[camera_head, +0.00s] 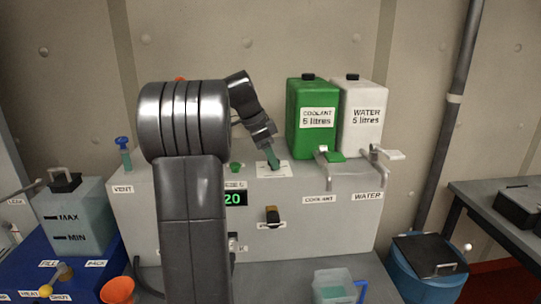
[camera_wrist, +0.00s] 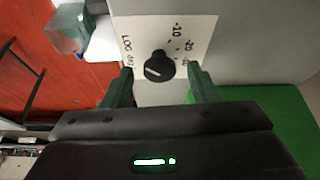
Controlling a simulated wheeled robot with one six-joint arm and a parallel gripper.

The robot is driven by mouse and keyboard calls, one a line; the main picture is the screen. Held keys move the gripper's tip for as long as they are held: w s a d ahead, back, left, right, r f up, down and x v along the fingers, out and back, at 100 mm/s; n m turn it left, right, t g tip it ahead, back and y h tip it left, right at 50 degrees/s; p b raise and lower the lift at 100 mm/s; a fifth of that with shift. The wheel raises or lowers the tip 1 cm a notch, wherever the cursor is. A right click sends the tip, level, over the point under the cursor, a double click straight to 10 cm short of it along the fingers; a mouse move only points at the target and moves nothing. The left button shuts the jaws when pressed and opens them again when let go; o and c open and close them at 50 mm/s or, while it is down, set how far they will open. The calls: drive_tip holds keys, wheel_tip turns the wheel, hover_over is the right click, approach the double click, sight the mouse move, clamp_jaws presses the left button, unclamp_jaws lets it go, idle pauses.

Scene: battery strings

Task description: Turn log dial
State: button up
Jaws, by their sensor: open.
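The log dial (camera_wrist: 159,66) is a round black knob on a white plate (camera_wrist: 143,32) marked "LOG day", with -10, -20 and a further mark partly hidden. A pale line on the knob points toward the lower left in the wrist view. My gripper (camera_wrist: 161,80) is open, with one green finger on each side of the knob and a visible gap to it. In the head view my gripper (camera_head: 273,160) points down over the plate (camera_head: 273,171) on top of the grey cabinet (camera_head: 330,224); the knob is hidden there.
A green coolant can (camera_head: 304,138) and a white water can (camera_head: 362,144) stand right of my gripper, with taps (camera_head: 326,160) in front. A blue vent valve (camera_head: 123,150) is at left. A black-lidded blue bin (camera_head: 428,262) stands at right.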

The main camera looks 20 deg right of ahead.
drive_tip(key=shift+r, duration=0.1)
drive_tip(key=s+v, duration=0.1)
drive_tip(key=v, duration=1.2)
drive_tip(key=shift+w+r, duration=0.35)
drive_tip(key=shift+w, duration=0.1)
drive_tip(key=x, duration=1.4)
drive_tip(key=shift+w+a, duration=0.1)
drive_tip(key=shift+a, duration=0.1)
